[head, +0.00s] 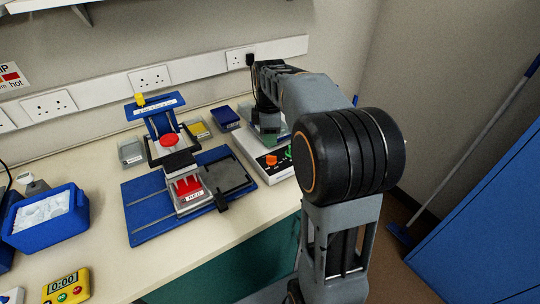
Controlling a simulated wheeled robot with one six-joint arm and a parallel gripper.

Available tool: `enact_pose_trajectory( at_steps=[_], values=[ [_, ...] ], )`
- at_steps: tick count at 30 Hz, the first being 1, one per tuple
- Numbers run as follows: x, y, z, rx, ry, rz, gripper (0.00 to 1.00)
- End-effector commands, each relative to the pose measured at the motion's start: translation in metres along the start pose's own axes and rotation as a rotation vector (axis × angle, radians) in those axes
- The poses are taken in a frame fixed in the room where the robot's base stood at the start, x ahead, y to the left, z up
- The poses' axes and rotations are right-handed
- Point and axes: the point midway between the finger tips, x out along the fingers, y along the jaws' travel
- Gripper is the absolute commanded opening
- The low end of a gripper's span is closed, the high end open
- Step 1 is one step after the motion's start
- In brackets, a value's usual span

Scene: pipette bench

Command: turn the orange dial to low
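The orange dial (271,160) sits on the sloped top of a white and dark control box (266,171) near the right end of the bench. A green knob or button (288,154) is beside it on the same box. The dial's pointer and the low mark are too small to read. My arm reaches in from the right, and my gripper (267,122) points down behind the control box, apart from the orange dial in the picture. Its fingers are small and dark, so I cannot tell whether they are open or shut.
A blue stand with a red disc (169,140) and a blue base board (140,222) lie left of the control box. A blue tub (45,235) and yellow timer (66,286) are further left. A small blue box (225,118) stands behind. The front bench strip is clear.

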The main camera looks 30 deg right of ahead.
Motion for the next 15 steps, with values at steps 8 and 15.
enact_pose_trajectory(
  at_steps=[8,15],
  values=[
    [0.048,-0.001,0.000,0.002,0.000,-0.002,0.35],
    [0.070,0.000,0.000,0.002,0.000,0.000,0.35]
  ],
)
